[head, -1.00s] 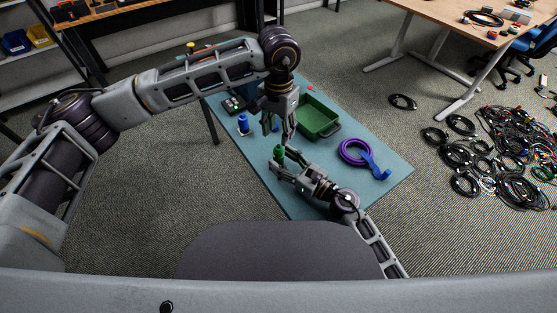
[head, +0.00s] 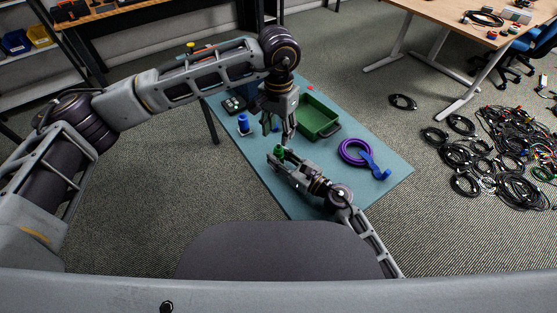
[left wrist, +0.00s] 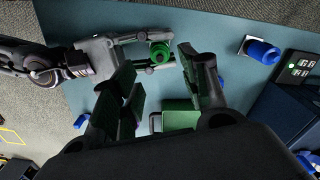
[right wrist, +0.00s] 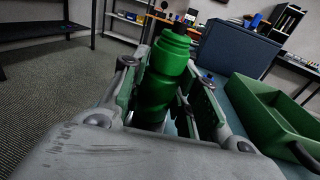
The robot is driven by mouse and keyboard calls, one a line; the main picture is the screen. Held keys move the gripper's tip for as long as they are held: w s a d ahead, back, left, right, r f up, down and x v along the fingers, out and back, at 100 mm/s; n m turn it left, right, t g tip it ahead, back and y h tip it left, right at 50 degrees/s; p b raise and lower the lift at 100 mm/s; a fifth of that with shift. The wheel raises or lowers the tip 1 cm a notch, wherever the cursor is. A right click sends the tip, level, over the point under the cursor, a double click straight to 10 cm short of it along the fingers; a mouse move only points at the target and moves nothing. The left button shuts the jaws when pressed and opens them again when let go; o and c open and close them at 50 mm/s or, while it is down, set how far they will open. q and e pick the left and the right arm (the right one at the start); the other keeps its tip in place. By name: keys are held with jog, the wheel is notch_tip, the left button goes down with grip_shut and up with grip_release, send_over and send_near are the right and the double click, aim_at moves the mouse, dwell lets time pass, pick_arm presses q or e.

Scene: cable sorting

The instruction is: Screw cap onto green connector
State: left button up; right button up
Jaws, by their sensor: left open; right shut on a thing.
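The green connector (right wrist: 162,80) stands upright between the fingers of my right gripper (head: 280,158), with its ribbed neck and dark top showing. My right gripper is shut on it. The connector also shows end-on in the left wrist view (left wrist: 160,51). My left gripper (head: 283,137) is open, just above and behind the connector in the head view. In the left wrist view its spread fingers (left wrist: 160,85) have nothing visible between them, and the connector is beyond them. I cannot make out a separate cap.
A green tray (head: 335,130) sits behind the grippers on the teal table (head: 300,199). A blue connector (head: 243,123) stands at the left edge. A purple ring (head: 343,158) and a blue part (head: 375,166) lie right. A dark blue bin (right wrist: 237,47) is beyond the connector.

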pick_arm(q)
jog(key=shift+o, duration=0.8)
jog(key=shift+s+d+f, duration=0.1)
jog(key=shift+s+f, duration=0.05)
jog(key=shift+d+r, duration=0.25)
jog(key=shift+d, duration=0.1)
jog(key=r+m, duration=0.1)
jog(key=m, duration=0.5)
jog(key=r+m, duration=0.2)
jog(key=m, duration=0.4)
jog(key=a+r+m, duration=0.1)
jog(key=m, duration=0.5)
jog(key=shift+r+m, duration=0.15)
jog(key=shift+m, duration=0.25)
dwell(2.9)
